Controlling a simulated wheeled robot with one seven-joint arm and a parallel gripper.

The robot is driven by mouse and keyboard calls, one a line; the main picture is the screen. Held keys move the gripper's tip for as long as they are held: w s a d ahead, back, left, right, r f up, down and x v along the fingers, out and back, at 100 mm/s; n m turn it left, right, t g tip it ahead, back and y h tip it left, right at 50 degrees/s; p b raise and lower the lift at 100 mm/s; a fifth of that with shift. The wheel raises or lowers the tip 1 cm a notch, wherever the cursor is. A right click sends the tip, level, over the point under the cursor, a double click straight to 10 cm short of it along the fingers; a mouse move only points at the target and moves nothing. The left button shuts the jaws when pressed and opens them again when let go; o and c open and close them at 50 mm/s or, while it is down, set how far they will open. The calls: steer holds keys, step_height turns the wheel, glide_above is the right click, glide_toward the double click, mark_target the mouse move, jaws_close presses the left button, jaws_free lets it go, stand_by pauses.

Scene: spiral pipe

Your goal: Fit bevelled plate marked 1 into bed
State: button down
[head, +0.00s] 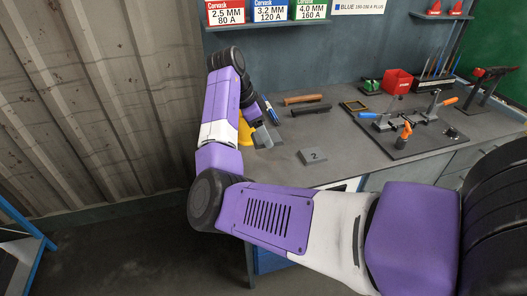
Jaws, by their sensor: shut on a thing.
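My gripper (268,117) is at the left end of the bench, partly hidden behind my own purple and white arm. It is shut on a small grey plate (262,137), which looks tilted just above or at the bench top; contact cannot be told. No number shows on it. Another grey bevelled plate marked 2 (313,156) lies flat near the front edge, to the right of my gripper. The bed looks to be the dark base board (400,147) with toggle clamps at the right of the bench, well away from my gripper.
A yellow object (244,131) stands beside my gripper. A wooden-topped bar (303,99) and a dark bar (311,109) lie behind. A red bin (398,81), a small frame (354,106) and a drill-like tool (491,76) are farther right. The middle of the bench (345,135) is clear.

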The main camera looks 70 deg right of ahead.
step_height(320, 180, up, 8)
steer(key=shift+b, duration=0.35)
steer(key=shift+d, duration=0.1)
steer(key=shift+w+d+n, duration=0.15)
steer(key=shift+w+n, duration=0.1)
steer(key=shift+n, duration=0.25)
steer(key=w+a+f+n+t+h, duration=0.1)
steer(key=w+a+f+n+t, duration=0.2)
steer(key=w+n, duration=0.35)
steer(key=w+a+f+n+t, duration=0.2)
steer(key=w+a+n, duration=0.1)
steer(key=w+n, duration=0.35)
steer(key=w+a+f+n+t, duration=0.25)
steer(key=a+f+n, duration=0.35)
steer(key=a, duration=0.4)
steer(key=s+a+f+n+y, duration=0.1)
steer(key=s+a+f+n, duration=0.15)
steer(key=a+f, duration=0.4)
steer(key=s+a+f+n+y, duration=0.1)
steer(key=a+f+n+y, duration=0.2)
steer(key=a, duration=0.7)
steer(key=s+a+f+n, duration=0.2)
steer(key=s+a+f, duration=0.7)
steer(key=a, duration=0.1)
steer(key=shift+f+n, duration=0.2)
steer(key=shift+n, duration=0.15)
